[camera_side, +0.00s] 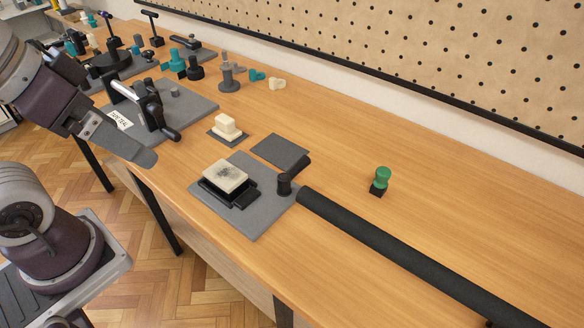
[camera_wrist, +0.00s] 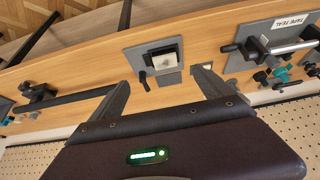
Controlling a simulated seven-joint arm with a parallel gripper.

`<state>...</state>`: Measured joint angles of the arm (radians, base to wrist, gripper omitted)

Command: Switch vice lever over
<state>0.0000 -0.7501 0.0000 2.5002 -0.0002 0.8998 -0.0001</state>
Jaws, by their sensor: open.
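A vice (camera_side: 230,192) with black jaws sits on a grey plate (camera_side: 258,222) on the wooden bench, with a cream block (camera_side: 225,175) on top. A black lever (camera_side: 293,172) stands at the plate's right corner, its arm slanting up and away to the right. In the wrist view the vice plate (camera_wrist: 129,53) lies beyond my fingertips, with the lever (camera_wrist: 145,82) at its near edge. My gripper (camera_wrist: 162,88) is open and empty, its two fingers wide apart. In the side view my gripper (camera_side: 125,145) hangs left of the vice, clear of it.
A long black bar (camera_side: 390,245) runs to the right. A cream block on a small plate (camera_side: 228,127), a dark square (camera_side: 280,151) and a green-topped stamp (camera_side: 381,180) are nearby. A pegboard (camera_side: 400,50) backs the bench.

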